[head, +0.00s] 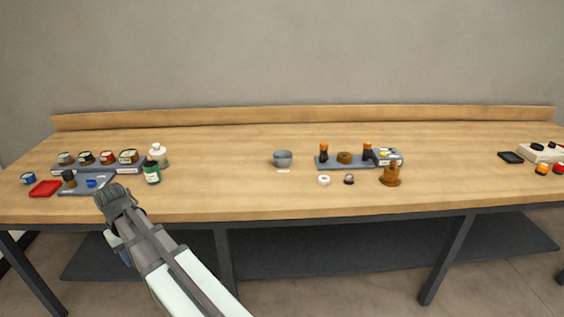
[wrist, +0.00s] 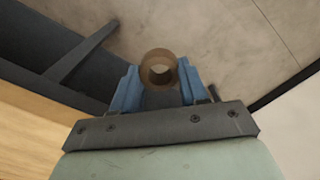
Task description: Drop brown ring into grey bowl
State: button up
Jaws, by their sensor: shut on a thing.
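The brown ring (wrist: 146,68) shows in the wrist view, held between the blue fingertips of my gripper (wrist: 158,88). My gripper is shut on it, and the ring's hole faces the camera. In the wrist view the ring is against floor, with the table edge to the left. In the head view my arm is at the front left of the table, and the ring and fingertips cannot be made out there. The grey bowl (head: 283,160) stands upright near the middle of the table, well to the right of my arm, with a pale label in front of it.
Right of the bowl are a grey tray (head: 332,165), a white ring (head: 324,180) and a brown pump-like part (head: 390,177). The table between bottle and bowl is clear.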

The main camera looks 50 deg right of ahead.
dwell(0.3)
jog(key=w+d+r, duration=0.1)
jog(key=w+d, duration=0.2)
jog(key=d, duration=0.8)
jog(key=w+d+r, duration=0.2)
jog(key=w+d, duration=0.2)
jog(key=d, duration=0.7)
jog(key=w+d+r, duration=0.2)
jog(key=w+d, duration=0.2)
jog(key=d, duration=0.8)
jog(key=shift+r, duration=0.25)
jog(key=s+d+r, duration=0.2)
jog(key=d, duration=1)
jog(key=s+d+r, duration=0.2)
jog(key=s+d, duration=0.1)
jog(key=d, duration=0.9)
jog(key=s+d+r, duration=0.1)
jog(key=s+d, duration=0.1)
jog(key=d, duration=0.9)
jog(key=shift+s+d+f, duration=0.1)
jog(key=shift+d+f, duration=0.05)
jog(key=shift+f, duration=2.55)
